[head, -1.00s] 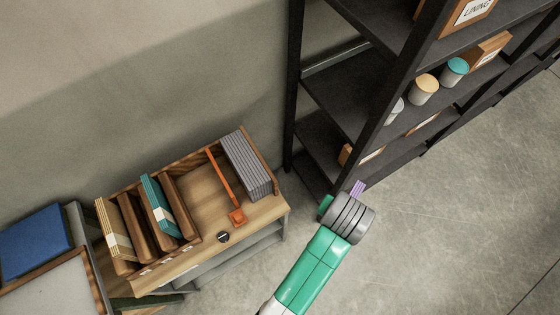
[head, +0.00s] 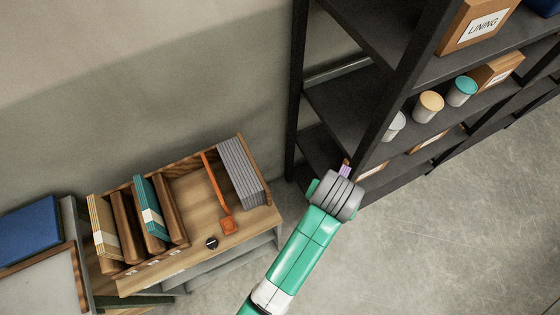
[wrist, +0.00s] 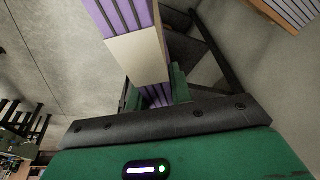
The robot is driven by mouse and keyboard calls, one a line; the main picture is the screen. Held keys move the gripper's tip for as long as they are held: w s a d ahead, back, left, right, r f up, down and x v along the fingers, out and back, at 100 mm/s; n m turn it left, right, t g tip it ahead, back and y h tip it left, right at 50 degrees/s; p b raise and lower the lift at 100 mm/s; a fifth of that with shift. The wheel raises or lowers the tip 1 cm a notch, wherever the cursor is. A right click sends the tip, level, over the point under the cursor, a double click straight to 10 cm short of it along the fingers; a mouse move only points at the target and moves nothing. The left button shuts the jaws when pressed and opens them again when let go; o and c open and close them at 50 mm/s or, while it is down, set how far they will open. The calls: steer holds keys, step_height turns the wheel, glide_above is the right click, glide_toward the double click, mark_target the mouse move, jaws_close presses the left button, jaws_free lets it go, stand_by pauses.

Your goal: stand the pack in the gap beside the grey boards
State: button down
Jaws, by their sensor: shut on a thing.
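The pack is striped purple with a cream band (wrist: 138,55). My gripper (wrist: 155,92) is shut on it, and the pack sticks out beyond the fingers in the wrist view. In the head view only a small purple end of the pack (head: 345,169) shows past my gripper (head: 337,182), which hides the rest. The grey boards (head: 240,172) stand at the right end of a wooden rack. Left of them is a bare gap (head: 190,199), with an orange bar (head: 215,188) between. My gripper is right of the rack, apart from it.
Teal (head: 152,208) and tan (head: 104,228) packs lean between brown dividers left of the gap. A dark shelf unit (head: 335,105) with cans and boxes stands behind my gripper. Floor at right is clear.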

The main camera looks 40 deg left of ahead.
steer(key=s+a+r+n+g+y+b, duration=0.1)
steer(key=s+a+r+n+b, duration=0.2)
steer(key=a, duration=0.8)
steer(key=s+a+n, duration=0.4)
steer(key=a, duration=0.8)
steer(key=s+a+r+n+g+y+b, duration=0.1)
steer(key=s+a+r+n+b, duration=0.2)
steer(key=a, duration=0.8)
step_height(320, 180, down, 19)
steer(key=n+p, duration=0.1)
steer(key=shift+f+b, duration=0.3)
steer(key=shift+f, duration=0.35)
steer(key=c, duration=1.3)
jaws_free()
steer(key=shift+o, duration=0.2)
